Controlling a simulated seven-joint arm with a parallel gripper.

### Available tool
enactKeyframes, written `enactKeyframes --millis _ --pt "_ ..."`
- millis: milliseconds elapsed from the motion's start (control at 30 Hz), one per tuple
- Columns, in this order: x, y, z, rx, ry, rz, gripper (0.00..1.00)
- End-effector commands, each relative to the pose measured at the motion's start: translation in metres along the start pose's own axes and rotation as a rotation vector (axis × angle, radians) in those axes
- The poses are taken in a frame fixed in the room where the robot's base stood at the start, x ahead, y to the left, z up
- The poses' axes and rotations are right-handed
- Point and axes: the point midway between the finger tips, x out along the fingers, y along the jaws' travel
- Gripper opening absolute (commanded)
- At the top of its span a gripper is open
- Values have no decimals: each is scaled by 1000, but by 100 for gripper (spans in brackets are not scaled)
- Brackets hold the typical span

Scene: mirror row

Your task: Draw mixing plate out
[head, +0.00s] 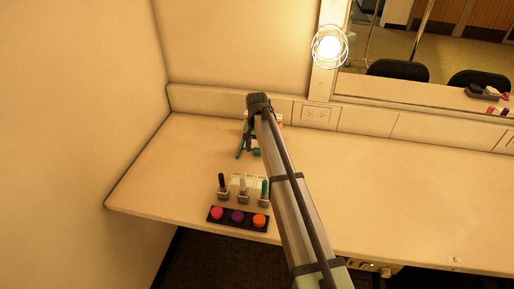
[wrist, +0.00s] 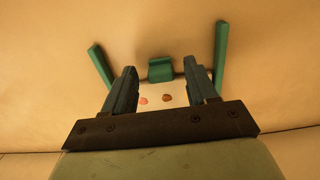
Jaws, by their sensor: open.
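The mixing plate (wrist: 178,91) is pale, with a red and a brown dab on it, in the wrist view. It shows between the fingers of my gripper (wrist: 160,67), which is open. I cannot tell whether the fingers touch it. A green holder with a middle block (wrist: 161,69) and two slanting bars (wrist: 221,58) shows just beyond. In the head view the green holder (head: 256,152) stands on the counter near the back wall. My arm hides most of the plate and gripper there.
Three small cups with upright tools (head: 243,190) stand on the counter (head: 370,190), with a dark tray of pink, purple and orange pots (head: 238,218) at the front edge. A wall lies left. A lamp (head: 329,47) and mirror (head: 430,50) are behind. The counter's right side is clear.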

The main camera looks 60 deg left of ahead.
Motion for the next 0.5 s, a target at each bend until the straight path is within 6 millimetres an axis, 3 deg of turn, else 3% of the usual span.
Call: enactKeyframes --millis 367,500 --pt "4 0 0 0 0 0 57" --pt "4 0 0 0 0 0 44"
